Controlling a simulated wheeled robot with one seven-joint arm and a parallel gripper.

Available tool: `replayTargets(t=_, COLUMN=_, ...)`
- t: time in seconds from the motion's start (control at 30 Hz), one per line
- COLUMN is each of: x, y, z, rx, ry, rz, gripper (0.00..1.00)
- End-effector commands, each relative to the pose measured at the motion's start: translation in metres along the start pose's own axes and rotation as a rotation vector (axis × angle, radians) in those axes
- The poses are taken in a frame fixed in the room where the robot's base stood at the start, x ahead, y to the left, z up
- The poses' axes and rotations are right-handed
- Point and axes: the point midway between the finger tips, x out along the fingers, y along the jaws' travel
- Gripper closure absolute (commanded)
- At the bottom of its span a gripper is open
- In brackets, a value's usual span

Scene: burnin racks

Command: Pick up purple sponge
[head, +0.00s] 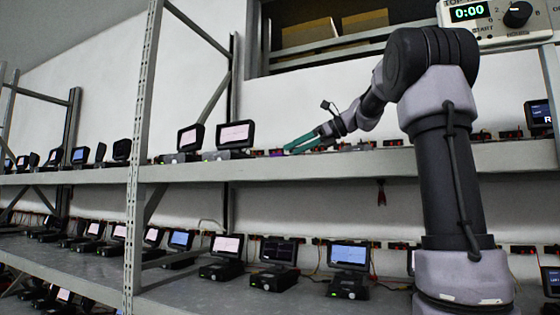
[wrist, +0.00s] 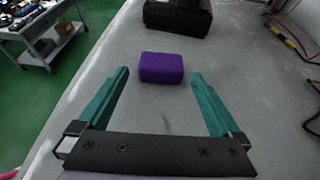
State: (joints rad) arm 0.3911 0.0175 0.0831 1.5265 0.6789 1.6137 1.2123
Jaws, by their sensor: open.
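The purple sponge (wrist: 162,67) is a small rounded block lying on the grey shelf surface in the wrist view. It lies just beyond my fingertips, roughly centred between them. In the head view only a small purple bit of the sponge (head: 276,153) shows on the upper shelf, left of my fingers. My gripper (wrist: 160,75) has two teal fingers spread wide apart, with nothing between them. My gripper (head: 290,148) also shows in the head view, reaching left low over the upper shelf.
The grey upper shelf (head: 330,166) carries devices with screens, such as one (head: 235,138) left of my gripper. A black device base (wrist: 178,17) stands beyond the sponge. Red and yellow cables (wrist: 290,38) lie at the right. A rack upright (head: 143,130) stands at the left.

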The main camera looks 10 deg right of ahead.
Motion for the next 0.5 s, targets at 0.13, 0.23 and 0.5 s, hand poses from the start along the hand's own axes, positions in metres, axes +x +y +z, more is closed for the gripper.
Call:
replayTargets(t=0.13, x=0.011, y=0.0, z=0.0, rx=0.001, ry=0.001, rz=0.0, gripper=0.0)
replayTargets(t=0.23, x=0.023, y=-0.002, z=0.0, rx=0.001, ry=0.001, rz=0.002, gripper=0.0)
replayTargets(t=0.5, x=0.057, y=-0.003, z=0.001, rx=0.0, ry=0.0, rz=0.0, gripper=0.0)
